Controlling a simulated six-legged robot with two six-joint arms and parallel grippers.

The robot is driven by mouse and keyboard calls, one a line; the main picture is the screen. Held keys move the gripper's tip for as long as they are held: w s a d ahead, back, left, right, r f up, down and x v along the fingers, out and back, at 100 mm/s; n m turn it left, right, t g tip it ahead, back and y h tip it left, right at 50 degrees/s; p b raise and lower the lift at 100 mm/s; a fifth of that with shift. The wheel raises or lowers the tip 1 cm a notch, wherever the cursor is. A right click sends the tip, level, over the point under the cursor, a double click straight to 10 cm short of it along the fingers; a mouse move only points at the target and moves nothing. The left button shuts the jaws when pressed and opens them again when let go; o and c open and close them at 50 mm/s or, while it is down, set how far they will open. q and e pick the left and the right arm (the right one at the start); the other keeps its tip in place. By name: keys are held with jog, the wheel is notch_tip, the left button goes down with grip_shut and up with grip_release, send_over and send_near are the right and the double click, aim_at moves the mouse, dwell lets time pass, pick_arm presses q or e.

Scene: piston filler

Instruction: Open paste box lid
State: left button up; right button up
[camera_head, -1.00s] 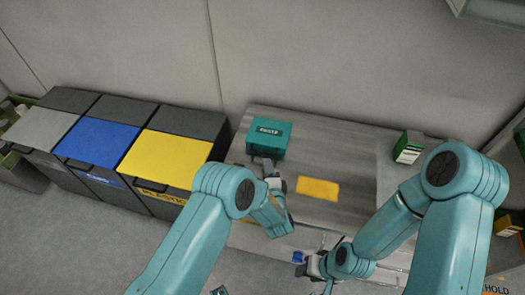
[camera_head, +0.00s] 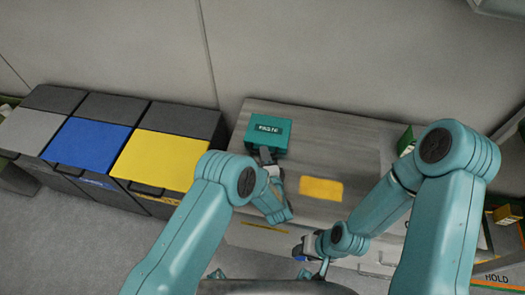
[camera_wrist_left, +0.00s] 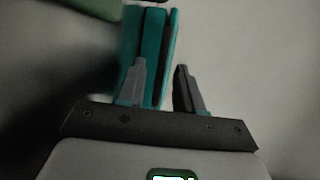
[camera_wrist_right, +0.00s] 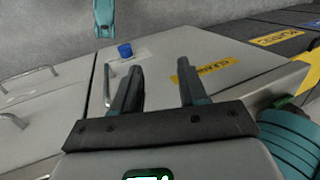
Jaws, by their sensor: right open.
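The teal paste box (camera_head: 268,132) stands at the back left of the grey table, its label facing up. Its lid looks shut in the head view, though detail is small. My left gripper (camera_head: 267,160) is at the box's front side. In the left wrist view its two fingers (camera_wrist_left: 162,82) stand apart. The teal box (camera_wrist_left: 152,45) shows just beyond them, with one finger overlapping it and the other to its right; contact cannot be told. My right gripper (camera_head: 306,246) is at the table's front edge. In the right wrist view its fingers (camera_wrist_right: 158,88) are apart and empty.
A yellow patch (camera_head: 321,189) lies mid-table. Bins with grey, blue (camera_head: 88,143) and yellow (camera_head: 160,160) lids stand left of the table. A small blue object (camera_wrist_right: 125,50) lies near my right gripper. A green carton (camera_head: 406,140) is partly hidden by my right arm.

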pick_arm(q)
jog(key=shift+w, duration=0.35)
grip_shut()
jog(key=shift+s, duration=0.1)
jog(key=shift+a, duration=0.1)
dwell(1.2)
